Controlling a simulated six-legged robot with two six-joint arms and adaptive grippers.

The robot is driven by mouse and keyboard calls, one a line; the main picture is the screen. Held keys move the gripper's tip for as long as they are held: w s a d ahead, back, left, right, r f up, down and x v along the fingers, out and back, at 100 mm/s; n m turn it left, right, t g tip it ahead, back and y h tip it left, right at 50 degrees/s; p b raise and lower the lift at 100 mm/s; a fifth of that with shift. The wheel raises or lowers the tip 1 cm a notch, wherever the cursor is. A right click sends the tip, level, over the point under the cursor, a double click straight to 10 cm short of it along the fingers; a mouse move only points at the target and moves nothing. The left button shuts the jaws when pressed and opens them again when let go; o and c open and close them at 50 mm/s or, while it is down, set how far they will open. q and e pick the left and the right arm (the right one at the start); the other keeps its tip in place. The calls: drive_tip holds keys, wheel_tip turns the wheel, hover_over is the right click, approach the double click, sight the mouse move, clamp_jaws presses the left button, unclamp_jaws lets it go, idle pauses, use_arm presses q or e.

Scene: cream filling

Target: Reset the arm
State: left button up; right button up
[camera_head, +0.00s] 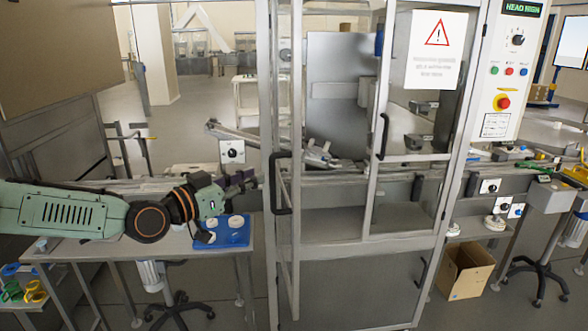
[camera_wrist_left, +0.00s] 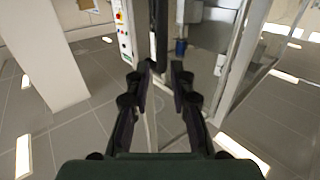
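My left arm comes in from the left in the head view, held level over a small table. Its dark left gripper (camera_head: 245,180) is beside the left post of the glazed machine cabinet, with a blue tray (camera_head: 240,238) below it. White round pieces (camera_head: 236,221) sit on the tray. In the left wrist view, the two fingers of the left gripper (camera_wrist_left: 163,68) stand apart with nothing between them, so it is open and empty. My right gripper is not in view.
The cabinet (camera_head: 340,265) with its metal frame and black handles (camera_head: 281,182) stands close to the left gripper. The table (camera_head: 130,252) is under the arm. A cardboard box (camera_head: 466,270) and a stool (camera_head: 540,275) stand on the floor at the right.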

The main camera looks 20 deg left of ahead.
use_arm(q)
drive_tip(key=shift+w, duration=0.1)
drive_tip(key=s+d+f+n+g+y+b, duration=0.1)
drive_tip(key=s+d+f+n+g+b, duration=0.2)
drive_tip(key=f, duration=0.7)
drive_tip(key=s+d+f+n+g+y+b, duration=0.1)
drive_tip(key=s+d+f+n+g+b, duration=0.2)
drive_tip(key=f, duration=0.6)
drive_tip(key=s+d+f+n+g+y+b, duration=0.1)
drive_tip(key=s+d+f+n+g+b, duration=0.2)
drive_tip(key=f, duration=0.7)
drive_tip(key=s+d+f+m+g+y+b, duration=0.1)
drive_tip(key=s+f+g+b, duration=0.3)
drive_tip(key=s+f, duration=0.9)
drive_tip(key=s+d+f+m+g+y+b, duration=0.1)
drive_tip(key=s+d+f+m+g+b, duration=0.2)
drive_tip(key=s+f+b, duration=0.4)
drive_tip(key=s+f+m+g, duration=0.1)
drive_tip(key=s+f, duration=0.6)
drive_tip(key=s, duration=0.1)
drive_tip(key=shift+s+f+y, duration=0.25)
drive_tip(key=shift+s+y, duration=0.1)
drive_tip(key=shift+y, duration=0.05)
